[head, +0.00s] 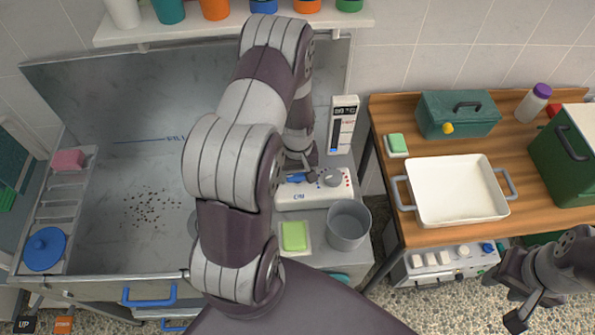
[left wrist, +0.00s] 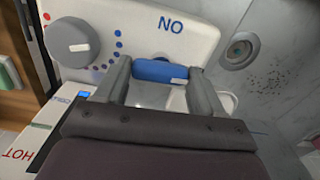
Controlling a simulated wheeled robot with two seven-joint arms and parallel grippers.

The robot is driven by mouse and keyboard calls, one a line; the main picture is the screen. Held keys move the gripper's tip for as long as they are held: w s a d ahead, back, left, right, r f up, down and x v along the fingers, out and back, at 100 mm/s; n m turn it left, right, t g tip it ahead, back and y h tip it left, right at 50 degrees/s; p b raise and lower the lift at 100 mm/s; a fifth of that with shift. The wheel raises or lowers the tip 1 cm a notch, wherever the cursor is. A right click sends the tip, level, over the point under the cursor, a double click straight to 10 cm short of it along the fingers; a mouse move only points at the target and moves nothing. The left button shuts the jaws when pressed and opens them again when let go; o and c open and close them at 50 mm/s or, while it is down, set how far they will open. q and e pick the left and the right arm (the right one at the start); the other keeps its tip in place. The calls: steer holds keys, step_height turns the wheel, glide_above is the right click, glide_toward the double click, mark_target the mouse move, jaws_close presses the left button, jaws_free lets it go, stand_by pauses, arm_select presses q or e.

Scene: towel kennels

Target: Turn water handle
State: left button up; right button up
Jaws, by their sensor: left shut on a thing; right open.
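A white control panel (head: 311,201) stands at the right edge of the steel tub, with a blue water handle (head: 296,178) and a grey round knob (head: 332,178). In the left wrist view the blue handle (left wrist: 160,72) lies between the two fingers of my left gripper (left wrist: 163,80), beside the grey knob (left wrist: 68,43) and blue lettering. My left gripper (head: 303,169) is shut on the handle; my arm hides part of the panel in the head view. My right gripper (head: 524,306) is open and empty at the lower right, away from the panel.
The steel tub (head: 95,100) has dark specks on its floor (head: 152,207). A grey bucket (head: 348,225) and green sponge (head: 294,236) sit just in front of the panel. A temperature gauge (head: 343,125) stands behind it. A wooden table (head: 385,150) with a white tray (head: 457,190) is at right.

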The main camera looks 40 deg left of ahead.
arm_select(q)
steer(key=n, duration=1)
steer(key=shift+w+r+n+b, duration=0.1)
steer(key=shift+w+n+b, duration=0.05)
steer(key=shift+n+b, duration=0.15)
stand_by(0.5)
steer(key=o, duration=0.9)
steer(key=shift+o, duration=0.7)
